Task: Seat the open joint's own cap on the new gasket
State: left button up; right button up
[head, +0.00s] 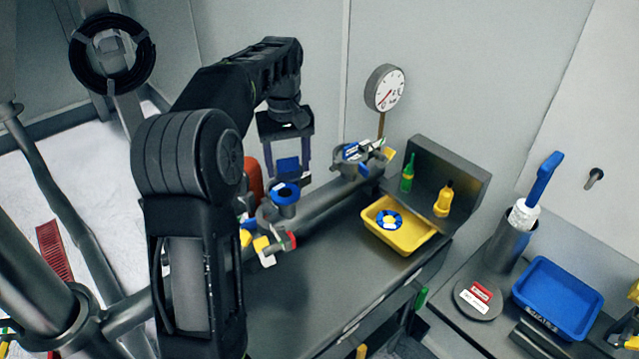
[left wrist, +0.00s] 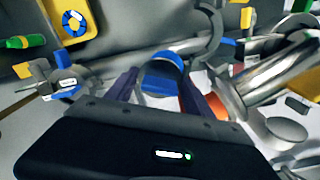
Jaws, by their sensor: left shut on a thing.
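My left gripper (head: 285,172) points down over the pipe joints, its two fingers shut on a blue cap (head: 288,164). The cap also shows between the fingers in the left wrist view (left wrist: 163,74). Just below it in the head view is the open joint (head: 286,208), a grey upright stub with a blue ring, seemingly the gasket (head: 285,188), around its top. The cap looks a little above the ring; the exact gap and alignment cannot be told. My right gripper is not in view.
A second clamped joint (head: 356,160) stands behind, near a gauge (head: 384,88). A yellow tray (head: 427,243) holds a blue-and-white ring (head: 388,219). Green (head: 408,172) and yellow (head: 443,200) bottles stand on a shelf. A blue tray (head: 558,298) is at right. The front bench top is clear.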

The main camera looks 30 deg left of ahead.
aim_at(284, 173)
pick_arm(q)
jog(key=shift+a+r+n, duration=0.35)
jog(key=shift+r+n, duration=0.15)
jog(key=shift+r, duration=0.15)
jog(key=shift+a, duration=0.1)
jog(key=shift+s+r+n, duration=0.15)
jog(key=shift+s+n, duration=0.15)
jog(key=shift+n, duration=0.1)
jog(key=shift+s, duration=0.1)
jog(key=shift+d+f+b, duration=0.2)
jog(key=shift+f+b, duration=1.75)
jog(key=shift+f, duration=1.15)
jog(key=shift+s, duration=0.1)
